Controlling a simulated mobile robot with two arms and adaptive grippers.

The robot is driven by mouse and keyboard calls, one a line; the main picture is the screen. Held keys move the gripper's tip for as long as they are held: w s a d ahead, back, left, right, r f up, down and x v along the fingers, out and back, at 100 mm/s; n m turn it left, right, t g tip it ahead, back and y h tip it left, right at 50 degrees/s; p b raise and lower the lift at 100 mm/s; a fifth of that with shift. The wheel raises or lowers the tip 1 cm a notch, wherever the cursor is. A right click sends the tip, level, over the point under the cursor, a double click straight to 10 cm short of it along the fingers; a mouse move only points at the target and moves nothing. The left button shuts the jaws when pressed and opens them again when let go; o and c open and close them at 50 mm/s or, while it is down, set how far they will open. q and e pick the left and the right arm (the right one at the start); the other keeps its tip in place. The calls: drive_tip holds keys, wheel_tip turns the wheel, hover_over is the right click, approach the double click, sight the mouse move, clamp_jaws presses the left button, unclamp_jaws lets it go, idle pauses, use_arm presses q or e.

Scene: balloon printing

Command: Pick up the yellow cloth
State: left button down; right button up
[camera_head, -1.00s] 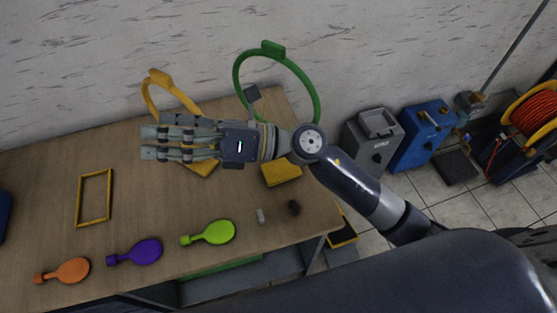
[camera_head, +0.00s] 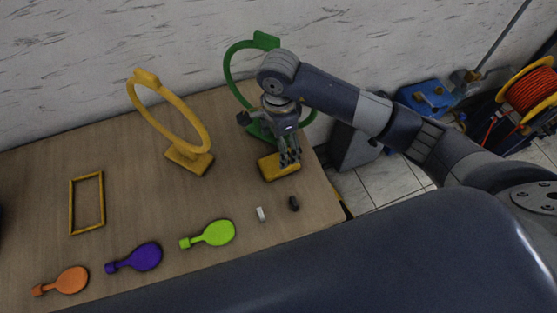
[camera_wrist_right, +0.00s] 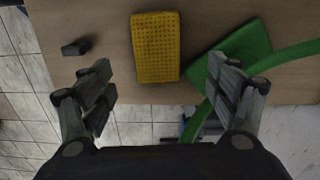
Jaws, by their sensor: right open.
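The yellow cloth (camera_head: 272,169) is a folded, textured block lying on the table near its right edge. In the right wrist view, the yellow cloth (camera_wrist_right: 156,47) lies flat, ahead of and between the spread fingers. My right gripper (camera_head: 289,160) hangs fingers down over the cloth's right part in the head view. In the wrist view my right gripper (camera_wrist_right: 162,92) is open and empty, with the cloth beyond the fingertips. My left gripper is not in view.
A green ring stand (camera_head: 232,80) is behind the cloth, its base (camera_wrist_right: 232,55) close beside it. A yellow ring stand (camera_head: 190,160) is to the left. A dark block (camera_head: 293,203) and a white block (camera_head: 261,214) lie in front.

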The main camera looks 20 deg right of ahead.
sight(269, 166)
drive_tip(key=shift+f, duration=0.95)
drive_tip(key=f, duration=0.1)
drive_tip(key=f+p, duration=0.1)
drive_tip(key=f, duration=0.1)
drive_tip(key=f+p, duration=0.1)
drive_tip(key=shift+s+a+f, duration=0.1)
drive_tip(key=shift+s+f, duration=0.15)
drive_tip(key=shift+f, duration=0.15)
drive_tip(key=shift+w+f, duration=0.1)
drive_tip(key=shift+f, duration=0.25)
drive_tip(key=shift+c, duration=0.6)
drive_tip(key=c, duration=0.9)
